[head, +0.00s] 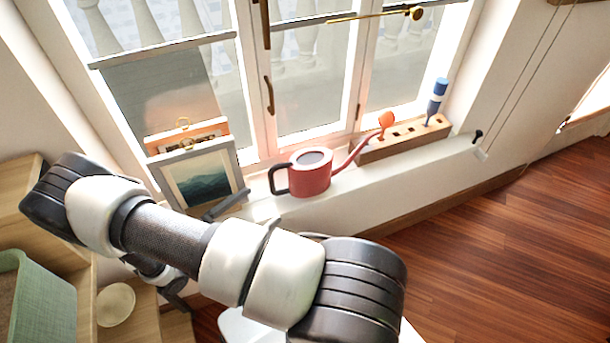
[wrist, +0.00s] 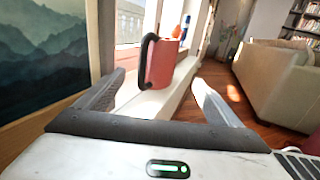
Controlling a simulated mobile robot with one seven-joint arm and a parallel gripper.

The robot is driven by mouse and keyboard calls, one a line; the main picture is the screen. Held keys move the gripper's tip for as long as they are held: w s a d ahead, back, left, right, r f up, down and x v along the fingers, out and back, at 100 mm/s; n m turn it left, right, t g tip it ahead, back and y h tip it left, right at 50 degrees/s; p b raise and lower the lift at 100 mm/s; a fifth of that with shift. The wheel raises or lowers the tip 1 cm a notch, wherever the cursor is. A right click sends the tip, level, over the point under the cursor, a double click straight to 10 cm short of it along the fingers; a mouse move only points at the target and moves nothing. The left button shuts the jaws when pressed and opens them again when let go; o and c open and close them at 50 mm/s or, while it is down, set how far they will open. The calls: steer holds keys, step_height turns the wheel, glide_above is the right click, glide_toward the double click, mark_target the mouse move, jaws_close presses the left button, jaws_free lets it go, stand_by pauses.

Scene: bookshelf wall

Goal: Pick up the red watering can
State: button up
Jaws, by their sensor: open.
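The red watering can (head: 312,182) stands upright on the white window sill. Its black handle is on the left, and its thin spout runs right to an orange head. In the wrist view the can (wrist: 163,66) is ahead, handle towards me. My gripper (wrist: 158,80) is open and empty, its two grey fingertips framing the can's lower part from the near side, apart from it. In the head view most of the gripper is hidden behind my arm; a grey finger-like part shows left of the can, by the framed pictures.
Framed pictures (head: 203,178) lean at the sill's left end, close beside my gripper. A wooden block with holes (head: 400,142) holds a blue-topped item (head: 437,98) right of the can, near the spout. A sofa (wrist: 280,80) is farther right. The wooden floor (head: 480,235) is clear.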

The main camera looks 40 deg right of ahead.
mark_target(294, 180)
steer(key=d, duration=0.3)
steer(key=w+d, duration=0.1)
steer(key=d, duration=0.6)
steer(key=shift+w+b, duration=0.2)
steer(key=shift+b, duration=0.2)
steer(key=shift+w+d+r+b, duration=0.1)
steer(key=shift+w+d+b, duration=0.1)
steer(key=shift+d, duration=1.3)
steer(key=shift+w+d+r+b, duration=0.1)
steer(key=shift+d+b, duration=0.1)
steer(key=shift+d, duration=1.3)
steer(key=shift+c, duration=0.3)
steer(key=c, duration=1.3)
steer(key=shift+o, duration=0.2)
step_height(294, 180, up, 28)
steer(key=p, duration=0.7)
